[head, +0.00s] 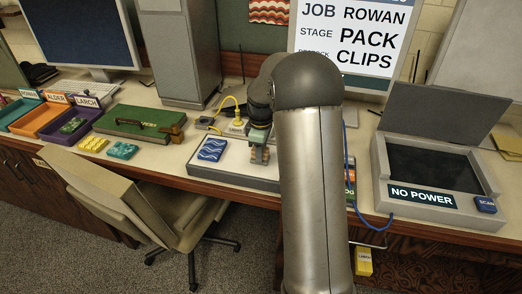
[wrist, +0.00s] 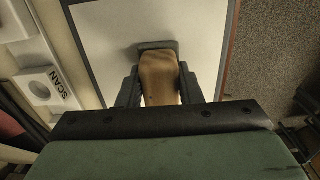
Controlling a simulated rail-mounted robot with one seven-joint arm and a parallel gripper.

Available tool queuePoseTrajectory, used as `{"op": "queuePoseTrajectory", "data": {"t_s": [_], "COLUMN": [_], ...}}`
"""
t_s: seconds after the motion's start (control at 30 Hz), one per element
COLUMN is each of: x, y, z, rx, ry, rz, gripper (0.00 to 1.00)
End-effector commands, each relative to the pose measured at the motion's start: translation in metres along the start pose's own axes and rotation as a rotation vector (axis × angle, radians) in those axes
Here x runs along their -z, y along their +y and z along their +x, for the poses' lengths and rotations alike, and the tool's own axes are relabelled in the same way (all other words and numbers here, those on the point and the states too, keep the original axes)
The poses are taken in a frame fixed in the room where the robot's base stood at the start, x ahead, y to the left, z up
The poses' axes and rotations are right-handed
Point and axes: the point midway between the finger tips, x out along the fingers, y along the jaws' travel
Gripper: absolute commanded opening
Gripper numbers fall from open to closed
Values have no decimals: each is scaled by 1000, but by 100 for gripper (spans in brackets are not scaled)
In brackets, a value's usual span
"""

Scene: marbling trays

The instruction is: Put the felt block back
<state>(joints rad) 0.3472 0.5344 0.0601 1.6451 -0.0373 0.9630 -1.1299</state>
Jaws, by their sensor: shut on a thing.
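The felt block shows in the wrist view as a brown, wood-coloured body (wrist: 160,78) with a dark grey pad (wrist: 158,46) at its far end. My gripper (wrist: 160,88) is shut on it, one dark finger on each side. The block is over a pale, dark-edged tray surface (wrist: 110,30); I cannot tell whether the pad touches it. In the head view my gripper (head: 260,152) is low over the right part of the shallow grey tray (head: 235,181), and my arm hides the tray's right end.
A blue wave-patterned tile (head: 212,149) lies on the tray's left part. A chair (head: 150,205) stands in front.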

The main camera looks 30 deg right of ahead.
Motion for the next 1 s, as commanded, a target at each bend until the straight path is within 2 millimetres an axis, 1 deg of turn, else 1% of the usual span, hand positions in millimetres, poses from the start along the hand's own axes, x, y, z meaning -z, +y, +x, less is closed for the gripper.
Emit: {"op": "queuePoseTrajectory", "data": {"t_s": [0.13,0.17,0.2,0.23,0.47,0.63,0.77,1.0], "x": [0,0,0,0,0,0,0,0], "y": [0,0,0,0,0,1,1,1], "z": [4,3,3,3,3,-8,-30,-83], "rx": [0,0,0,0,0,-3,-5,-4], "ry": [0,0,0,0,0,1,2,2], "rz": [0,0,0,0,0,0,0,0], "gripper": [8,41,52,54,54,54,54,54]}}
